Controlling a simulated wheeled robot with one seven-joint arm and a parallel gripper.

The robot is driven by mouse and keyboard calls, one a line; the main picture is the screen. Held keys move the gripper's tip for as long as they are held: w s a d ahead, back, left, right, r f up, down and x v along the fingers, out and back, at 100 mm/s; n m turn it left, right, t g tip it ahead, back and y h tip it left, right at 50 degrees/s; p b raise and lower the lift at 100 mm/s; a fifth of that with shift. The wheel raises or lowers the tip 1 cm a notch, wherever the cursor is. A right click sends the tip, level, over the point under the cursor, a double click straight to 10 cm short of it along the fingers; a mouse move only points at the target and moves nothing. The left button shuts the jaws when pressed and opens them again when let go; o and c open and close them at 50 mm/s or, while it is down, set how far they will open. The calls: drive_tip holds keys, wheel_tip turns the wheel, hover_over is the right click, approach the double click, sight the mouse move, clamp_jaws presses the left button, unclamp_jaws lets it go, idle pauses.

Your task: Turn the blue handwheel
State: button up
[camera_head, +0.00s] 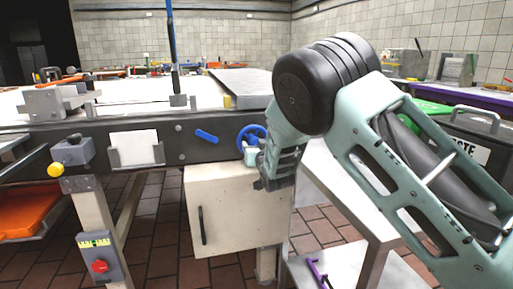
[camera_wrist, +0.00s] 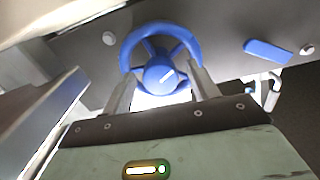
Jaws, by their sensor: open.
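The blue handwheel (camera_head: 243,133) is mounted on the dark side rail of the long table, partly hidden by my arm in the head view. In the wrist view the handwheel (camera_wrist: 160,30) shows its rim, spokes and round hub with a white line. My gripper (camera_wrist: 161,78) is open, with one finger on each side of the hub. The fingers appear to overlap the lower part of the rim. I cannot tell whether they touch it. In the head view my gripper (camera_head: 251,156) is at the wheel, mostly hidden by my wrist.
A blue lever (camera_head: 207,136) is on the rail beside the wheel; it also shows in the wrist view (camera_wrist: 267,52). A cream cabinet (camera_head: 228,215) stands just below the wheel. A white-topped side table (camera_head: 335,180) stands to the right, behind my arm.

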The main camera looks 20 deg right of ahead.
drive_tip(key=c, duration=1)
drive_tip(key=shift+m+b, duration=0.35)
drive_tip(key=shift+m, duration=0.05)
